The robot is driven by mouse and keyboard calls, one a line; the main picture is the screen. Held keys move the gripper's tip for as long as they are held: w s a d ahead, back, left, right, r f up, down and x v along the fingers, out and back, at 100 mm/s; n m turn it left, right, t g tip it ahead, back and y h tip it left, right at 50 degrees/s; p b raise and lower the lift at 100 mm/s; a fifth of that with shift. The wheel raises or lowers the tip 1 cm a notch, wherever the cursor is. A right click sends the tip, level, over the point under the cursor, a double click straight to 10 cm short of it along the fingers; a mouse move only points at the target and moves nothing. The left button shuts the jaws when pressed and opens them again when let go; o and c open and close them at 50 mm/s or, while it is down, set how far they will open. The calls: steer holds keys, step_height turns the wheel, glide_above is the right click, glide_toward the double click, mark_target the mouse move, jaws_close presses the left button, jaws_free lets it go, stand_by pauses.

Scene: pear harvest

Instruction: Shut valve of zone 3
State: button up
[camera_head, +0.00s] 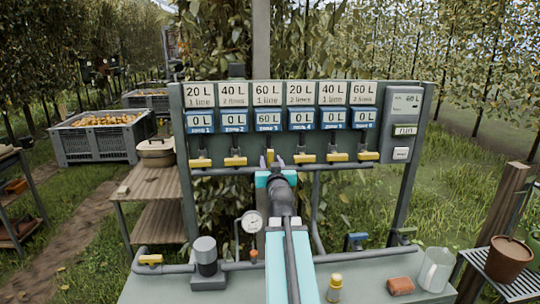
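The valve board (182,125) stands ahead with a row of six yellow-handled valves under its labels. The zone 3 valve handle (270,156) shows as a narrow upright yellow piece, mostly hidden behind my gripper. The neighbouring zone 2 handle (235,161) and zone 4 handle (306,158) lie crosswise. My gripper (271,161) is at the zone 3 valve, one fingertip on each side of the yellow piece. Whether they touch it cannot be told.
A grey bench (370,287) below holds a pump (206,262), gauge (252,223), yellow-capped bottle (335,288), brick-coloured block (401,285) and clear jug (436,268). A control panel (402,120) is at the board's right. A pipe (345,166) runs below the valves.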

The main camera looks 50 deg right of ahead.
mark_target(271, 159)
steer(key=p, duration=0.2)
steer(key=shift+w+d+r+p, duration=0.1)
steer(key=shift+w+d+p, duration=0.05)
steer(key=shift+d+p, duration=0.15)
steer(key=shift+x, duration=1.35)
steer(key=shift+c, duration=0.3)
jaws_close()
